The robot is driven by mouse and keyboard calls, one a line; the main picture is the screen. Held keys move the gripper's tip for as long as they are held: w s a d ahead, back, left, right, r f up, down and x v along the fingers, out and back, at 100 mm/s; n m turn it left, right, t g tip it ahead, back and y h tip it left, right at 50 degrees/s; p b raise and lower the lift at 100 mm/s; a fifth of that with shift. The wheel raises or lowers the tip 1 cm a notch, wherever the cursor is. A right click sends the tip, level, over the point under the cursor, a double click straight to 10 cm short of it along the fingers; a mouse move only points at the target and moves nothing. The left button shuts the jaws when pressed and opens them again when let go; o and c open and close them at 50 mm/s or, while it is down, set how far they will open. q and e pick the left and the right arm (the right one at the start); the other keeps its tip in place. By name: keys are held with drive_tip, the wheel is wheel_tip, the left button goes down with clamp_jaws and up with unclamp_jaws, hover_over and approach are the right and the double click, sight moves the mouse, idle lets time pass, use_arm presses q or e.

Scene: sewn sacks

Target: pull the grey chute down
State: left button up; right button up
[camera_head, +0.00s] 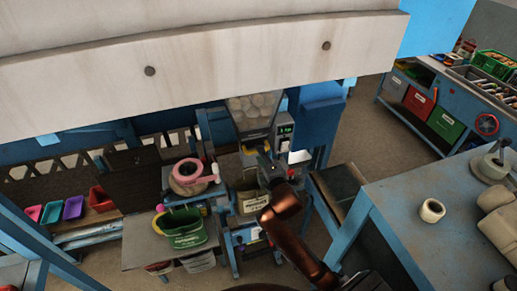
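What looks like the grey chute (253,126) hangs in the middle of the head view, below the large pale beam. It is a tapered hopper shape with several pale round items showing in its upper part. My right arm, copper-brown, reaches up from the bottom. Its gripper (271,168) is just below the chute's lower end, small and dark. I cannot tell whether it touches the chute or whether its fingers are open. My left gripper is not in view.
A pale beam (200,65) crosses the top and hides what is behind it. A control box (285,132) with a green display stands right of the chute. A green bin (184,230) and a pink ring (188,172) are at left. A blue-edged bench (430,245) fills the right.

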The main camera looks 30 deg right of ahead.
drive_tip(key=shift+p+x, duration=0.3)
drive_tip(key=shift+x, duration=1.4)
clamp_jaws()
